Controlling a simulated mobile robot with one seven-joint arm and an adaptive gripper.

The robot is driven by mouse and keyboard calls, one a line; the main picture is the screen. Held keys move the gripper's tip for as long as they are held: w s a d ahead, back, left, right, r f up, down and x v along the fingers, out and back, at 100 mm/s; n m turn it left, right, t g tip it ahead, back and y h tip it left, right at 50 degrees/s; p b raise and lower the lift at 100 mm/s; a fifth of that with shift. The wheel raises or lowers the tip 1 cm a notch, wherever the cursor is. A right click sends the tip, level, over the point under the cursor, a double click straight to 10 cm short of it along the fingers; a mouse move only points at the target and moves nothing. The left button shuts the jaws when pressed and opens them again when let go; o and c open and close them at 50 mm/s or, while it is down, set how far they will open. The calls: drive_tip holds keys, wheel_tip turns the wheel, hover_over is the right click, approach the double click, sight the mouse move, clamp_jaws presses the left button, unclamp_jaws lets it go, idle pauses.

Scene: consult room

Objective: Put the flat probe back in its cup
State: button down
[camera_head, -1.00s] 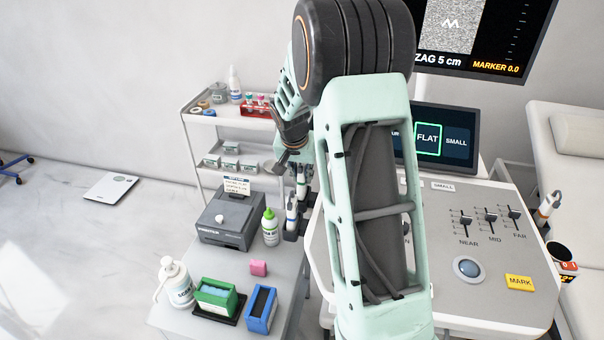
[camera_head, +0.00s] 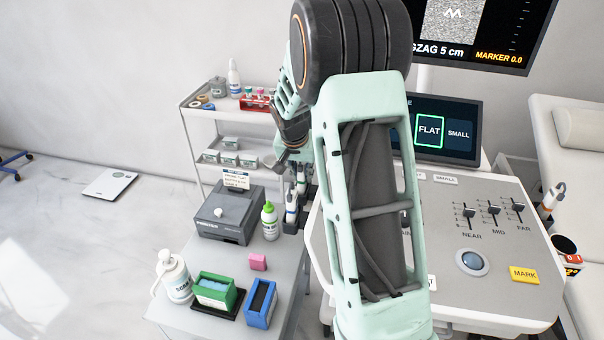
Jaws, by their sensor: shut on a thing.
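My gripper (camera_head: 284,157) is at the left side of my arm, above the left edge of the ultrasound console (camera_head: 470,300). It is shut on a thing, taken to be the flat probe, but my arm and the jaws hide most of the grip. Two white probes show just below it: one (camera_head: 291,206) stands upright in a dark cup (camera_head: 290,228), the other (camera_head: 301,178) is close under the jaws. I cannot tell from here which is the flat one, or whether the nearer one touches the jaws. The console screen (camera_head: 459,134) highlights FLAT.
A shelf trolley (camera_head: 195,125) stands behind. Another probe (camera_head: 551,198) is at the console's right.

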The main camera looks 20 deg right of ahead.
drive_tip(key=shift+f+b, duration=0.2)
drive_tip(key=shift+b, duration=0.1)
idle(0.4)
drive_tip(key=c, duration=1.7)
unclamp_jaws()
